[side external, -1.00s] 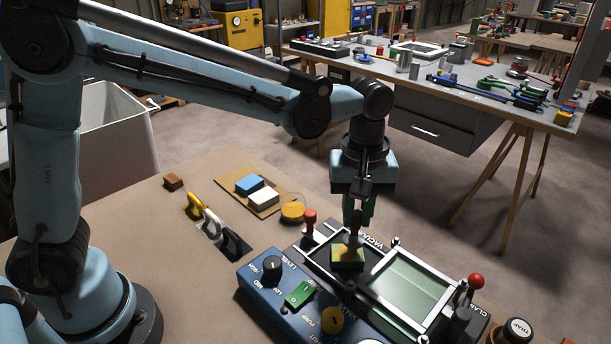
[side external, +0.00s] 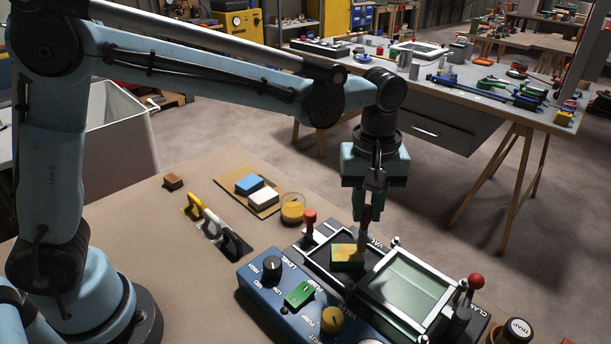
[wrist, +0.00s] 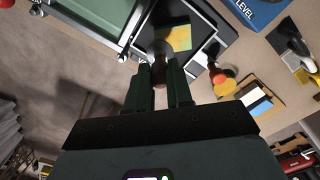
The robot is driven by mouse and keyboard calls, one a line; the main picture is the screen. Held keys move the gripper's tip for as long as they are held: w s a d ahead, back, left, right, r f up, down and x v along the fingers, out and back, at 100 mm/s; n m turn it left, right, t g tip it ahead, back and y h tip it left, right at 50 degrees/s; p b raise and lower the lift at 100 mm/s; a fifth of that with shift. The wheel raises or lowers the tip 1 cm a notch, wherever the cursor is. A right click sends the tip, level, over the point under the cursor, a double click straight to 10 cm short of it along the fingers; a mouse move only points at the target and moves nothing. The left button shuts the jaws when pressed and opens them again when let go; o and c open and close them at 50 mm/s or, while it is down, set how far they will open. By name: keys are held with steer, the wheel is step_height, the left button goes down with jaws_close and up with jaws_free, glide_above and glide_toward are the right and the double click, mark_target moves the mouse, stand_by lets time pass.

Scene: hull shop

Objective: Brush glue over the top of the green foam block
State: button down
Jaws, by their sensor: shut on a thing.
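The green foam block (side external: 345,261) sits in the dark recessed bed of the blue vacuum machine (side external: 262,293). Its top is largely yellow, with some green showing, and it also shows in the wrist view (wrist: 181,38). My gripper (side external: 369,212) is above and to the right of the block, shut on an upright brush (side external: 363,236). The brush's lower end is at the block's right edge; whether it touches is unclear. In the wrist view the brush handle (wrist: 160,74) is between the fingers.
A red-knobbed lever (side external: 309,219) rises close behind the block, and a framed pane (side external: 411,285) lies to its right.

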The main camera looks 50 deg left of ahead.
steer(key=shift+r, duration=2.35)
steer(key=shift+f, duration=2.7)
steer(key=shift+f, duration=0.25)
steer(key=shift+s+a, duration=0.1)
steer(key=shift+s+a, duration=0.45)
steer(key=shift+a, duration=0.05)
steer(key=shift+s+a, duration=0.5)
steer(key=shift+s, duration=0.05)
